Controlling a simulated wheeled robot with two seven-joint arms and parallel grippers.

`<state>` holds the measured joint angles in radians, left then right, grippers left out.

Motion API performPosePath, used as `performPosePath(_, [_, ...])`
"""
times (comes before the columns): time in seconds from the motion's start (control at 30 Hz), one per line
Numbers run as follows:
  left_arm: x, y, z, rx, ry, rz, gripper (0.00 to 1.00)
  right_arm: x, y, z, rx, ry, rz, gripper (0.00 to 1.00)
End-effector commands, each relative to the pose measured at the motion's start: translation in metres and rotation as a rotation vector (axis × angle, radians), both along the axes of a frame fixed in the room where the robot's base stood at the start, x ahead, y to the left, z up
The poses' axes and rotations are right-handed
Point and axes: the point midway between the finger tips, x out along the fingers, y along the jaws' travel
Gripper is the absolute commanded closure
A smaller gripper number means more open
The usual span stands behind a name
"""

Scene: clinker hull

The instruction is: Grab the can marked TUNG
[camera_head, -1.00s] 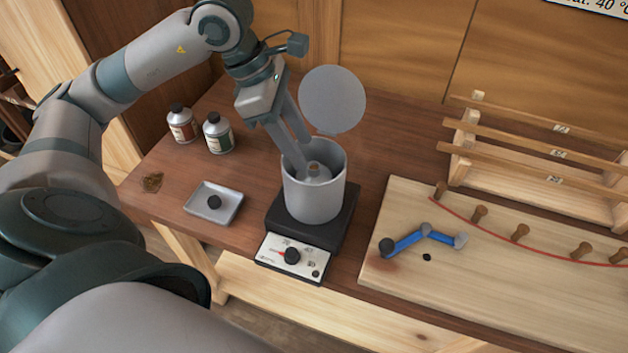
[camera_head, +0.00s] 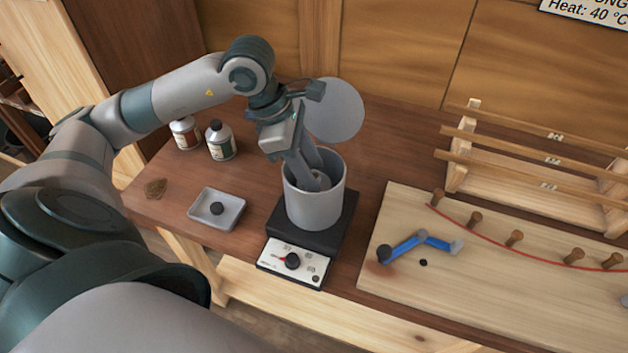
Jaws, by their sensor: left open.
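Two small capped cans stand at the back left of the bench, one with a red-brown label (camera_head: 183,133) and one with a green label (camera_head: 220,142); their lettering is too small to read. A grey pot (camera_head: 315,208) stands on a dark hot plate with its round lid (camera_head: 336,112) raised behind it. Inside the pot is a rounded grey can top, partly hidden by my fingers; no marking shows on it. My left gripper (camera_head: 318,182) is open, its fingers reaching down into the pot at that top. Whether they touch it I cannot tell. My right gripper is out of view.
The hot plate has a dial panel (camera_head: 293,262) in front. A small tray (camera_head: 217,208) with a dark knob lies left of it. A pegged board (camera_head: 480,290) with a blue jointed piece and a wooden rack (camera_head: 530,165) fill the right. A wall sign (camera_head: 590,10) reads "Heat: 40 °C".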

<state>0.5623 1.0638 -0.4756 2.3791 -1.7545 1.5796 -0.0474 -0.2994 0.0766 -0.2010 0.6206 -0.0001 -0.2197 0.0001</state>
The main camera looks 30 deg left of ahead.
Motion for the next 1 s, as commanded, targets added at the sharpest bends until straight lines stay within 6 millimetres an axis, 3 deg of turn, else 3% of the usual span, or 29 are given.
performPosePath(0.2, [0.0,0.0,0.0,0.0,0.0,0.0,0.61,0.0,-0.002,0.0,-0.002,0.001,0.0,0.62])
performPosePath(0.37, [0.0,0.0,0.0,0.0,0.0,0.0,0.99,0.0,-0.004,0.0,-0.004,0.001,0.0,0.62])
performPosePath(1.0, [0.001,0.0,0.011,-0.001,-0.004,0.0,1.0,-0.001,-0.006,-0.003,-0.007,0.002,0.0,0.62])
